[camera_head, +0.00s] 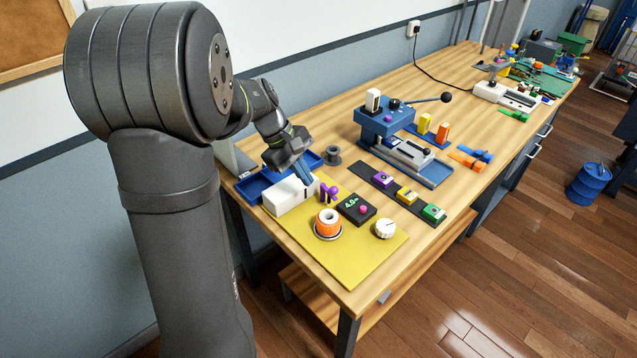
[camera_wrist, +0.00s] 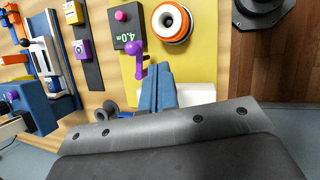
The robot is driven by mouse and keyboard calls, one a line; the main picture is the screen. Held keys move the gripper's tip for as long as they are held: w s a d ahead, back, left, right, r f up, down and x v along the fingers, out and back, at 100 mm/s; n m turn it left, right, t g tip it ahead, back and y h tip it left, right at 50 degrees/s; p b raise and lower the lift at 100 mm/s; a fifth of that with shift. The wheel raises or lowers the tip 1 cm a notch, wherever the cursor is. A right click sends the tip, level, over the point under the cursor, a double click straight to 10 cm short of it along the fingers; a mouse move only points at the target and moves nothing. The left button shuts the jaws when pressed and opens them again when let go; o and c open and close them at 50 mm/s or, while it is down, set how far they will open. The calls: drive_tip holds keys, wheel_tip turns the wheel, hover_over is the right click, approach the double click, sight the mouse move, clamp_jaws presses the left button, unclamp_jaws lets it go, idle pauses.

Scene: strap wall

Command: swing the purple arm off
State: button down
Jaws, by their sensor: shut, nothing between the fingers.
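The purple arm (camera_head: 329,192), with a round purple knob, is at the right end of a white box (camera_head: 287,198) on a yellow mat (camera_head: 352,268). In the wrist view the purple arm (camera_wrist: 139,62) has its knob toward the black display and its stem running down beside my fingertips. My gripper (camera_head: 309,182) has its blue fingers together, empty, pointing down by the box's right end. In the wrist view my gripper (camera_wrist: 158,68) is just right of the purple stem. I cannot tell whether they touch. The fingers cover part of the white box (camera_wrist: 196,94).
On the mat are a black display box (camera_head: 357,208) with a pink knob, an orange and white ring (camera_head: 328,222) and a white dial (camera_head: 385,229). A blue tray (camera_head: 251,187) lies behind the white box. A grey spool (camera_head: 332,155) stands nearby. The mat's front corner is clear.

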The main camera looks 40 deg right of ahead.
drive_tip(key=w+a+r+n+g+h, duration=0.1)
drive_tip(key=w+a+r+n+h, duration=0.1)
drive_tip(key=w+a+r+n, duration=0.2)
drive_tip(key=w+n, duration=0.2)
drive_tip(key=n, duration=0.2)
drive_tip(key=shift+h, duration=0.4)
approach(332, 195)
drive_tip(key=a+f, duration=0.1)
drive_tip(key=f, duration=0.1)
drive_tip(key=shift+s+d+f, duration=0.25)
drive_tip(key=shift+s+d, duration=0.35)
drive_tip(key=shift+d, duration=0.1)
drive_tip(key=shift+s+d+f, duration=0.25)
drive_tip(key=shift+s+d, duration=0.3)
drive_tip(key=shift+d, duration=0.15)
